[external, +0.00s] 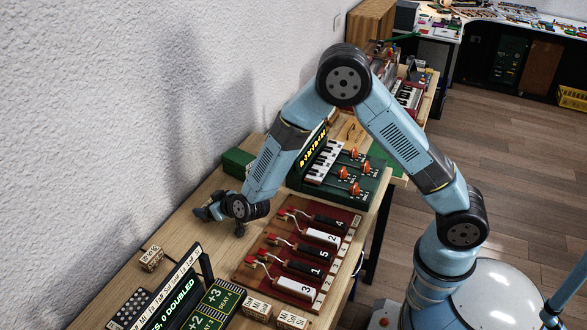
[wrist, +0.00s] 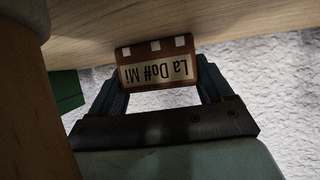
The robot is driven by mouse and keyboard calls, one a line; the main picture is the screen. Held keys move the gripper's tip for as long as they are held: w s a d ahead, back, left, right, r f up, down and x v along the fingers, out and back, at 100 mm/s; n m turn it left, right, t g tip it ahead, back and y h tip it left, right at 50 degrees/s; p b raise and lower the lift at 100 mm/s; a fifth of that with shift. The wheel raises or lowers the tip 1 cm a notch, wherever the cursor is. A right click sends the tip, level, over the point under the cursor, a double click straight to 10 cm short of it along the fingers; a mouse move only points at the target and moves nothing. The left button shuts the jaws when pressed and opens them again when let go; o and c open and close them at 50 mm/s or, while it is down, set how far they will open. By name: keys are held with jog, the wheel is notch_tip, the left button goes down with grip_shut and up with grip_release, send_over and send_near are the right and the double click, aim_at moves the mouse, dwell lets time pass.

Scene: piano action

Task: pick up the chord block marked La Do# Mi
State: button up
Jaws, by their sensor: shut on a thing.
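The chord block (wrist: 158,72) marked La Do# Mi sits between my two fingers in the wrist view. It is brown with a pale label, upside down in the picture, and has several light squares along one edge. My gripper (wrist: 160,88) is shut on it, one finger on each side. In the external view my gripper (external: 222,213) is low over the wall side of the wooden table, left of the red board; the block cannot be made out there. Whether the block touches the table top (wrist: 225,18) I cannot tell.
A red board (external: 268,282) with numbered levers lies right of my gripper. Behind it stands a green keyboard unit (external: 357,203). Other wooden blocks lie near the wall (external: 151,258) and at the front (external: 258,309). A display box (external: 170,297) stands at front left. The wall is close.

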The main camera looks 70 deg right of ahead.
jog(key=shift+c, duration=1.2)
